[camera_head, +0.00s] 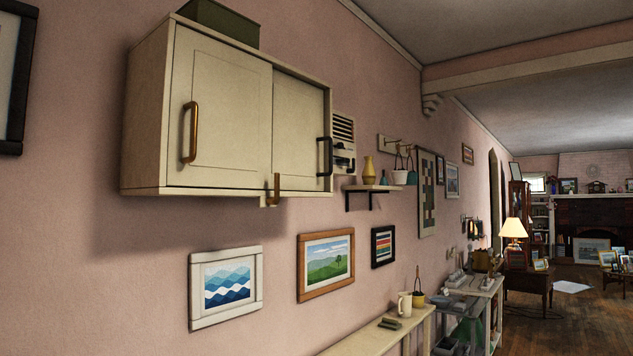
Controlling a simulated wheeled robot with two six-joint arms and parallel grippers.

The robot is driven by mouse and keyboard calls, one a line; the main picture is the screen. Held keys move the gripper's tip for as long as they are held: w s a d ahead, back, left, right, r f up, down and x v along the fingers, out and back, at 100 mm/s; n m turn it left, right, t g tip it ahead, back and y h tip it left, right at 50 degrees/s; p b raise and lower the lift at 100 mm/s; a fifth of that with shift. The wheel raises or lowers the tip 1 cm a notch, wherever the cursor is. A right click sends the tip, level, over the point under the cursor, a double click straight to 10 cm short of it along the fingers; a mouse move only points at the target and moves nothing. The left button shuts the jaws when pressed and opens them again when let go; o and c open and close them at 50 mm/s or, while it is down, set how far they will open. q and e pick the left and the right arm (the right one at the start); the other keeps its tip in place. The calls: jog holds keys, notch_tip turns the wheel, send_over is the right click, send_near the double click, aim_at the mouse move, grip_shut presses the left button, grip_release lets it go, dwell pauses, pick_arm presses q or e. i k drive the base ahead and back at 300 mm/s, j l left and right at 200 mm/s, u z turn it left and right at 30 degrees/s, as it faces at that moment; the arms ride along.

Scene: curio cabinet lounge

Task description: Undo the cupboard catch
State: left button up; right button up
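A cream wall cupboard (150,120) hangs on the pink wall at the upper left. Its left door (225,115) has an upright brass handle (190,132). Its right door (297,130) has a dark handle (325,157). Both doors look closed. A small brass catch (274,190) sits at the cupboard's lower front edge, near where the doors meet. It stands upright, its upper end over the lower part of the door front. Neither of my grippers shows in the head view.
A dark green box (222,22) sits on top of the cupboard. Framed pictures (226,287) hang below it. A narrow shelf (378,338) with a mug (404,304) juts from the wall lower down. Open floor shows far right.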

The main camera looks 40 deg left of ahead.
aim_at(271, 200)
jog(key=i, duration=2)
jog(key=i+u, duration=0.1)
jog(key=i, duration=0.5)
jog(key=i+l+u, duration=0.1)
jog(key=i, duration=0.5)
jog(key=i+l, duration=0.15)
jog(key=i, duration=0.45)
jog(key=i+u, duration=0.1)
jog(key=u, duration=2.1)
